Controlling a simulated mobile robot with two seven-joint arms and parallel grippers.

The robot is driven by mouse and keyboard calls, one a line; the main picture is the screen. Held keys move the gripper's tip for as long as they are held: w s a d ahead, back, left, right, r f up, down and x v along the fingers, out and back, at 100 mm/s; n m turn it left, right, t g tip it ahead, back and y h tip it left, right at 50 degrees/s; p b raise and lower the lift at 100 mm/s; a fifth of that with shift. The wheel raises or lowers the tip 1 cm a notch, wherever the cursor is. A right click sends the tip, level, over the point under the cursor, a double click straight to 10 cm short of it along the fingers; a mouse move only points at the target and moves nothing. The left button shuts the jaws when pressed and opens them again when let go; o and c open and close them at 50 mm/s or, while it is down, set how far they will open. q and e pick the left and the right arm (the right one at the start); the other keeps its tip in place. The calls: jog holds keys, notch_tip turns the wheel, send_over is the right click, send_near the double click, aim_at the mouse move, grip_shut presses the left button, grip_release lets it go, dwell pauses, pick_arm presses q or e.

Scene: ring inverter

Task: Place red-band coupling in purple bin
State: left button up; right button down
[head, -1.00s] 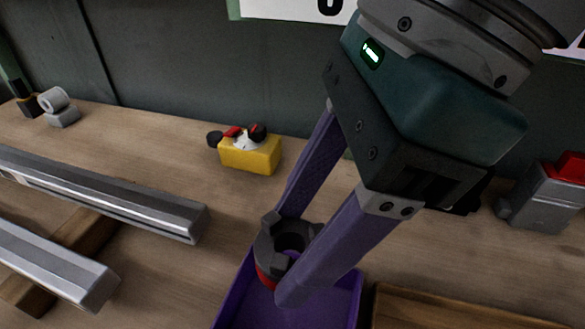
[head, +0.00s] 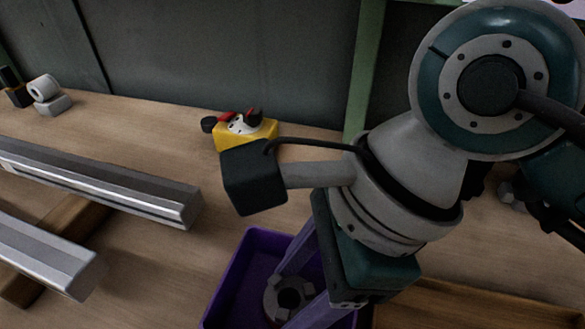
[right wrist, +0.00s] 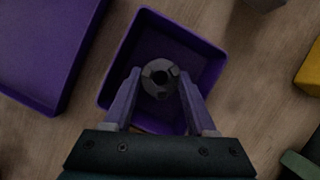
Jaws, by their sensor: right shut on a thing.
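The red-band coupling, a dark grey toothed ring, is between the fingers of my right gripper (head: 300,290) in the head view, where the coupling (head: 272,303) shows a trace of red at its lower edge. In the right wrist view the coupling (right wrist: 160,80) sits between the two purple fingertips of the gripper (right wrist: 160,88), which is shut on it. The purple bin (head: 238,270) is around and below the coupling; its rim also shows in the right wrist view (right wrist: 185,30). I cannot tell whether the coupling touches the bin floor. My left gripper is not in view.
A second purple container (right wrist: 35,50) lies to the left in the right wrist view. A yellow block with red and black parts (head: 246,132) stands behind the bin. Metal rails (head: 110,185) lie at left. A wooden tray (head: 440,305) is at lower right.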

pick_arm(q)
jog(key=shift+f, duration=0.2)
pick_arm(e)
jog(key=shift+f, duration=0.2)
jog(key=c, duration=0.5)
grip_release()
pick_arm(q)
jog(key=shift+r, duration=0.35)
pick_arm(e)
jog(key=shift+d+r, duration=0.1)
jog(key=shift+r, duration=0.4)
pick_arm(q)
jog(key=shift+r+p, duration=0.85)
jog(key=shift+p, duration=0.15)
pick_arm(e)
jog(key=v, duration=1.1)
jog(key=shift+r, duration=0.2)
